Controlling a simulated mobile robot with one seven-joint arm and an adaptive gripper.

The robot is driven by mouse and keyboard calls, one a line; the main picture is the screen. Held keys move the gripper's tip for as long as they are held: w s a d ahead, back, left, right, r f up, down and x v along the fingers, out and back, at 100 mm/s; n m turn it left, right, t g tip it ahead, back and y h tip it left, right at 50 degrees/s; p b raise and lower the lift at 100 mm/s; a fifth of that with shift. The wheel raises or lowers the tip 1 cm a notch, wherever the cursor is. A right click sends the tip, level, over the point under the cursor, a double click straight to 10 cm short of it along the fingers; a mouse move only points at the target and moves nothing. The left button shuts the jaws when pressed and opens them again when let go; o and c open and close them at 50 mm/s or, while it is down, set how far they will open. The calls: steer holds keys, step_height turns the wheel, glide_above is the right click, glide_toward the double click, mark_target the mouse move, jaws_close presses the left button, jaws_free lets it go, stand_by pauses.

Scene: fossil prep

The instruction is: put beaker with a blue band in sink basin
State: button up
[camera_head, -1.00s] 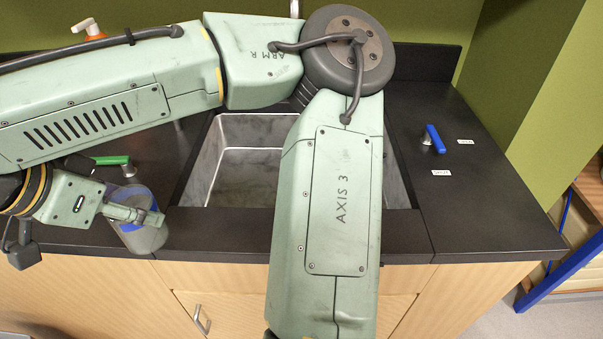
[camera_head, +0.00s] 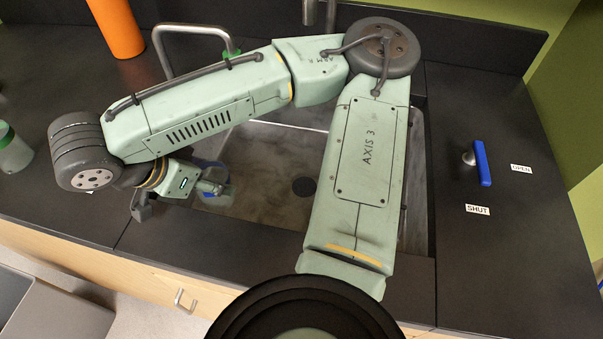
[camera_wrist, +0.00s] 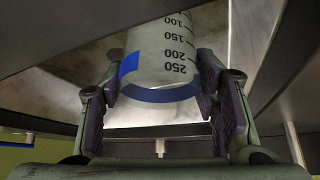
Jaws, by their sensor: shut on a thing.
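The beaker with a blue band (camera_head: 221,200) is clear and partly hidden by my gripper (camera_head: 212,188) in the head view. In the wrist view the beaker (camera_wrist: 168,52) shows black volume marks, a blue patch and a blue band around its near end. My gripper (camera_wrist: 160,100) is shut on it, one finger on each side. The sink basin (camera_head: 268,160) is a grey metal well in the black counter. In the head view the beaker appears over the basin's left side. Its height above the basin floor cannot be told. My arm hides part of the basin.
A faucet (camera_head: 310,12) stands behind the basin. A blue valve handle (camera_head: 482,163) is to the right, near OPEN and SHUT labels. An orange bottle (camera_head: 117,28), a curved grey pipe (camera_head: 160,45) and a green-topped jar (camera_head: 12,152) stand to the left.

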steer(key=w+d+b, duration=0.1)
steer(key=w+d, duration=0.1)
steer(key=w, duration=0.7)
steer(key=w+d+b, duration=0.2)
steer(key=w, duration=0.6)
steer(key=shift+w+a+f+b, duration=0.15)
steer(key=shift+f+b, duration=0.8)
steer(key=shift+f, duration=0.9)
steer(key=shift+w+f+b, duration=0.15)
steer(key=shift+f+b, duration=0.8)
steer(key=shift+f, duration=0.9)
steer(key=shift+f, duration=0.25)
steer(key=o, duration=1.1)
steer(key=shift+r, duration=0.1)
